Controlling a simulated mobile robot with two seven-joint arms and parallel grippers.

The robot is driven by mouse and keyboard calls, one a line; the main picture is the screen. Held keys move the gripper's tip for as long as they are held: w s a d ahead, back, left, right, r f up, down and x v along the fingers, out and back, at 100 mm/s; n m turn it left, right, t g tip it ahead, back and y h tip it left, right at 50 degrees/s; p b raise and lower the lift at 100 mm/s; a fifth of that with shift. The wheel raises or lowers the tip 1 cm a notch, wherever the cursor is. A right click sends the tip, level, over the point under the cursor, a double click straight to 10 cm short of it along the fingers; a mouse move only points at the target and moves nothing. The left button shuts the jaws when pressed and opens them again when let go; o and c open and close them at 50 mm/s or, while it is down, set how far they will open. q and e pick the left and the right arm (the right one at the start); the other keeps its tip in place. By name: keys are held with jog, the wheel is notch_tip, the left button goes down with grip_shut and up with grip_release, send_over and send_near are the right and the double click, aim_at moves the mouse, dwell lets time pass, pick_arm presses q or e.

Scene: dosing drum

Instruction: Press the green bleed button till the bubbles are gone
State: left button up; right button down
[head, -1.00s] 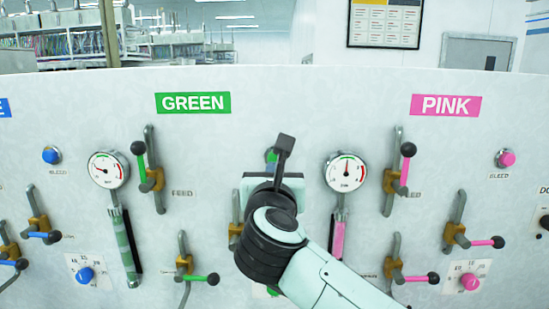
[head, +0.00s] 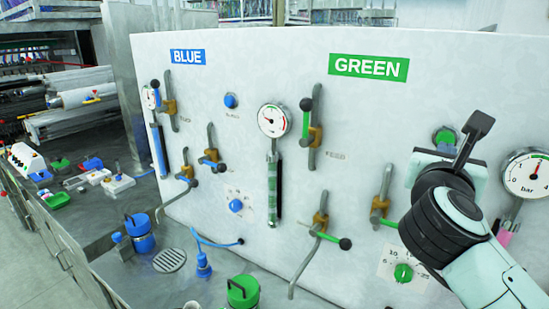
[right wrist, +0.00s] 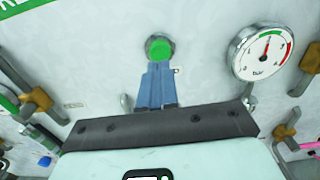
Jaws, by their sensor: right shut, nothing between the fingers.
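The green bleed button (head: 445,137) sits in a round metal collar on the panel, right of the GREEN sign. In the right wrist view the button (right wrist: 159,48) shows just beyond my fingertips. My right gripper (head: 482,122) is shut and empty in front of the panel near the button. In the right wrist view its closed fingers (right wrist: 157,68) point at the button's lower edge. I cannot tell whether they touch it. The green sight tube (head: 272,190) hangs below a gauge (head: 273,119) and shows light and dark green bands. My left gripper is out of view.
Lever valves with brass bodies (head: 316,134) stick out of the panel around the tube. A green dosing knob (head: 403,272) is below my right arm. A blue pot (head: 139,235) and a green pot (head: 242,291) stand on the metal bench in front.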

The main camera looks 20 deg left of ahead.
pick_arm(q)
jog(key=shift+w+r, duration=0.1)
pick_arm(e)
jog(key=shift+w+d, duration=0.1)
jog(key=shift+w, duration=0.05)
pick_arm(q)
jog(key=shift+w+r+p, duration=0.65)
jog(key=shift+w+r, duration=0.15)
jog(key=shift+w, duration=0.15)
pick_arm(e)
jog(key=shift+x, duration=2)
jog(key=shift+w, duration=0.15)
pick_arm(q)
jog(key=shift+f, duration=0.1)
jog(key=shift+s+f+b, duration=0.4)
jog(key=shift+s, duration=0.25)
pick_arm(e)
jog(key=shift+v, duration=1.05)
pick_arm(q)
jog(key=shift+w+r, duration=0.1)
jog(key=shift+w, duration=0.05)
pick_arm(e)
jog(key=shift+w, duration=0.2)
